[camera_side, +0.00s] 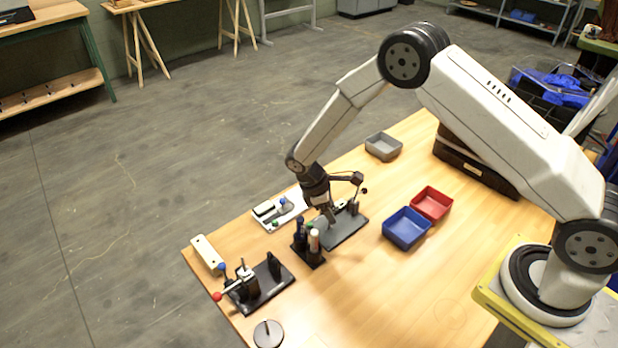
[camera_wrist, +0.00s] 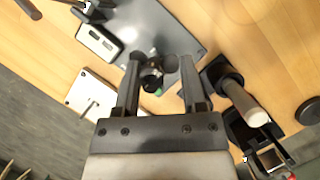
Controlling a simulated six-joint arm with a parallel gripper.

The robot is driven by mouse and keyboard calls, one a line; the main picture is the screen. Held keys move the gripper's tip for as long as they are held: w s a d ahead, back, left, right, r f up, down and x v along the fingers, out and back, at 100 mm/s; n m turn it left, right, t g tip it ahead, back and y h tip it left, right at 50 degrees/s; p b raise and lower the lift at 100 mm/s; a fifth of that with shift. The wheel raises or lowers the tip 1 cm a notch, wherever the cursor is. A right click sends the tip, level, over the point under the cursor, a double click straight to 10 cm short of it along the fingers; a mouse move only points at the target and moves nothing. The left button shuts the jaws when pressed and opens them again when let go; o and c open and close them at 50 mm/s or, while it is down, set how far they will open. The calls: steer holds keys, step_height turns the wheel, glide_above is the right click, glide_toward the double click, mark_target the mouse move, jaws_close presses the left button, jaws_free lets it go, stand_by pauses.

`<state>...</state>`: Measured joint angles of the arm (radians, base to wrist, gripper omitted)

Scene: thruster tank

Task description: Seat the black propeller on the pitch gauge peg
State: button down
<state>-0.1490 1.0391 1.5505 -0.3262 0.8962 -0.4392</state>
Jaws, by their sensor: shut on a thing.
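My gripper (camera_wrist: 160,68) is shut on a dark lobed part that looks like the black propeller (camera_wrist: 152,74), held between the fingertips. In the side view my gripper (camera_side: 325,212) points down by the left end of the grey plate (camera_side: 347,231), and the propeller is too small to tell there. A white plate (camera_side: 293,207) lies behind and left of my gripper. It shows at lower left in the wrist view (camera_wrist: 78,99), with a thin upright peg (camera_wrist: 89,107), which may be the pitch gauge peg. A green spot shows just below the held part; I cannot tell what it belongs to.
A black holder (camera_side: 309,255) with upright tools, one white-topped, stands close in front of my gripper. A black clamp fixture (camera_side: 262,287) with a red knob stands at front left. Blue (camera_side: 406,228), red (camera_side: 432,203) and grey (camera_side: 383,147) bins stand to the right. The near right tabletop is clear.

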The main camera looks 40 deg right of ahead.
mark_target(334, 231)
steer(key=shift+f, duration=2.5)
stand_by(2.0)
steer(key=shift+c, duration=0.4)
jaws_free()
steer(key=v, duration=0.7)
steer(key=shift+a+r, duration=0.2)
steer(key=shift+r, duration=0.15)
steer(key=shift+w+r, duration=0.1)
steer(key=shift+w, duration=0.05)
steer(key=shift+r, duration=1.9)
